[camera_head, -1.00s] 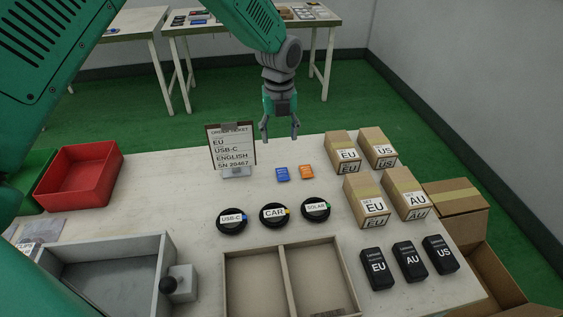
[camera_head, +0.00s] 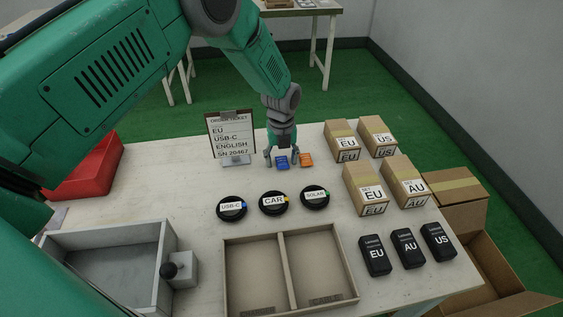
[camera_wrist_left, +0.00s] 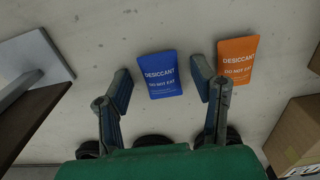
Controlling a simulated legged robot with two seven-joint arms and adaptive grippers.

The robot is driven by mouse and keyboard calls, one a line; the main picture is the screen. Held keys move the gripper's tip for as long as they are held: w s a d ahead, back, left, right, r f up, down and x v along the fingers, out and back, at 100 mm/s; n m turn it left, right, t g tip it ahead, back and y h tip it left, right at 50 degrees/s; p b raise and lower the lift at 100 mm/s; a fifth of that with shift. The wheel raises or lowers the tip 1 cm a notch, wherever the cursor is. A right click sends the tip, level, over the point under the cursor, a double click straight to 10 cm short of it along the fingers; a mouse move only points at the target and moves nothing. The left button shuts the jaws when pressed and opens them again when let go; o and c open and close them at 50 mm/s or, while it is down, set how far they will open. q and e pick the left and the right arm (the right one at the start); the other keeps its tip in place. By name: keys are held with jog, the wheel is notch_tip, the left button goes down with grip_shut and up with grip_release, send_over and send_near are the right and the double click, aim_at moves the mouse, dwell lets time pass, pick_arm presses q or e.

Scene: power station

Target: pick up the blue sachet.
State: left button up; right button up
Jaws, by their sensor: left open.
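The blue sachet (camera_head: 281,162) lies flat on the white table, left of an orange sachet (camera_head: 306,160). In the left wrist view the blue sachet (camera_wrist_left: 160,76), marked DESICCANT, shows between and just beyond the fingertips, and the orange sachet (camera_wrist_left: 237,60) is outside the right finger. My left gripper (camera_head: 282,162) points down at the blue sachet, its fingers on either side of it; it also shows in the left wrist view (camera_wrist_left: 160,86). It is open and holds nothing. I cannot tell its exact height above the table. My right gripper is not in view.
An order ticket stand (camera_head: 231,137) is close on the left. Cardboard boxes (camera_head: 342,142) stand on the right. Black round pucks (camera_head: 274,203), a two-part wooden tray (camera_head: 255,274) and black adapters (camera_head: 375,256) are nearer. A red bin (camera_head: 95,172) is at far left.

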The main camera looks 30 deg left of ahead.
pick_arm(q)
jog(key=shift+d, duration=0.25)
jog(key=shift+r, duration=0.1)
jog(key=shift+c, duration=1.2)
jog(key=c, duration=0.6)
jog(key=shift+a, duration=0.1)
jog(key=shift+a, duration=0.1)
